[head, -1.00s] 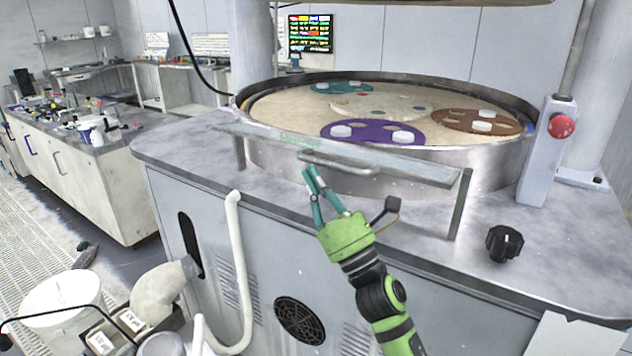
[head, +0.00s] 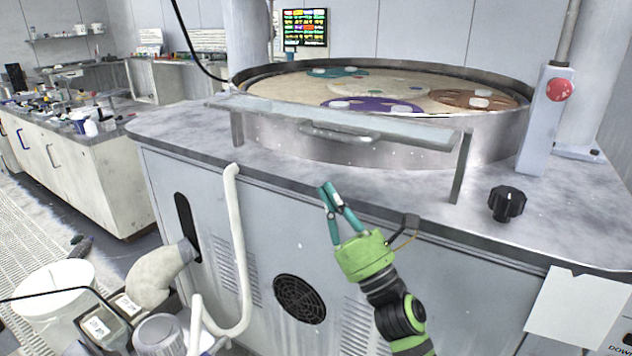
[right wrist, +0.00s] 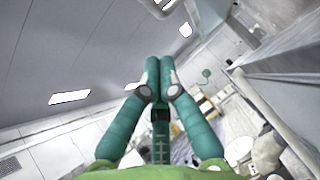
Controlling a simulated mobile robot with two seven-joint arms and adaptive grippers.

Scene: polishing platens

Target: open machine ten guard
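The guard (head: 400,135) is a clear, low panel on two side brackets, standing across the front of the round polishing machine. Its metal bar handle (head: 342,134) sits at the middle of the panel. The guard is down in front of the platen. My right gripper (head: 327,186), green with teal fingers, is below and in front of the handle, apart from it. Its fingertips meet with nothing between them. The right wrist view shows the two teal fingers (right wrist: 159,62) side by side and empty. My left gripper is not in view.
The platen rim (head: 300,150) holds coloured discs with white pucks. A red button post (head: 540,125) and black knob (head: 507,203) stand at the right. A white hose (head: 240,260), bucket (head: 55,290) and containers are at the lower left.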

